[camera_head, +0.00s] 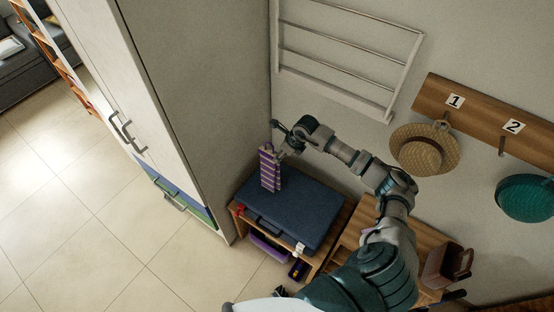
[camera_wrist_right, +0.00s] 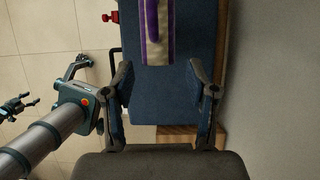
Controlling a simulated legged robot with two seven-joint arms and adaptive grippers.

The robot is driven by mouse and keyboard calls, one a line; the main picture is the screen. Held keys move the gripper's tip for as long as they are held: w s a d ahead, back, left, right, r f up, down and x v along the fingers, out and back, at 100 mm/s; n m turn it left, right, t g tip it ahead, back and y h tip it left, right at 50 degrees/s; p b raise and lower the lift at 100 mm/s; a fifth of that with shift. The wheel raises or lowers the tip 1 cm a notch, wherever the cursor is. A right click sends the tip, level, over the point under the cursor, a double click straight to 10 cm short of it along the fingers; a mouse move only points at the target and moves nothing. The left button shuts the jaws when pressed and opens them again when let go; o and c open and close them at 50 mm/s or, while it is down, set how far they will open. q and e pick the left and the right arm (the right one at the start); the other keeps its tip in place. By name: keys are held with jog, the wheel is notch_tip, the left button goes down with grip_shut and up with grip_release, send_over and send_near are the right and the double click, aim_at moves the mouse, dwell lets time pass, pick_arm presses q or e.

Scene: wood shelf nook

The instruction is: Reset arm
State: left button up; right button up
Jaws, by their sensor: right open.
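My right gripper (camera_head: 282,146) is at the end of the arm that rises from the lower right in the head view. It is open and empty, above a blue case (camera_head: 305,210). In the right wrist view its fingers (camera_wrist_right: 159,78) stand wide apart over the case (camera_wrist_right: 160,95). A purple and white striped thing (camera_head: 269,168) is just beyond the fingertips; it also shows in the right wrist view (camera_wrist_right: 157,35), apart from the fingers. I cannot tell whether it lies on or stands on the case. My left gripper (camera_wrist_right: 48,84) shows at the left of the wrist view, its fingers spread.
The case rests on a wooden shelf unit (camera_head: 323,262) with a purple bin (camera_head: 266,249) below. A tall white cabinet (camera_head: 195,100) stands close at left. A rack (camera_head: 345,55) and hook board (camera_head: 487,115) with two hats are on the wall. The tiled floor (camera_head: 75,200) is clear.

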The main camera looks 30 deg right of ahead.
jog(key=shift+v, duration=1.35)
